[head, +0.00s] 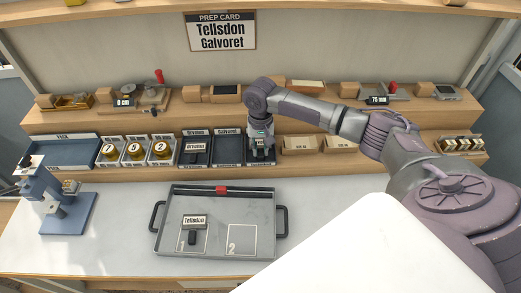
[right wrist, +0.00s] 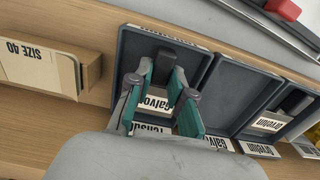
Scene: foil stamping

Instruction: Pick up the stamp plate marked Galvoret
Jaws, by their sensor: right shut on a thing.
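The stamp plate marked Galvoret (right wrist: 153,103) shows its partly covered label between the teal fingers of my right gripper (right wrist: 163,84) in the right wrist view. My right gripper (head: 262,143) is shut on this plate at the right-hand dark bin (head: 270,161), whose front label is partly hidden. I cannot tell whether the plate touches the bin floor. The middle bin (right wrist: 238,95), labelled Galvoret, is empty. A plate marked Tellsdon (head: 194,222) lies in slot 1 of the tray. My left gripper is not in view.
The tray (head: 170,246) with black handles has an empty slot 2 (head: 241,240). A blue press (head: 68,212) stands at left. Foil rolls (head: 135,149) sit left of the bins, card boxes (head: 300,144) right. A shelf step rises behind.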

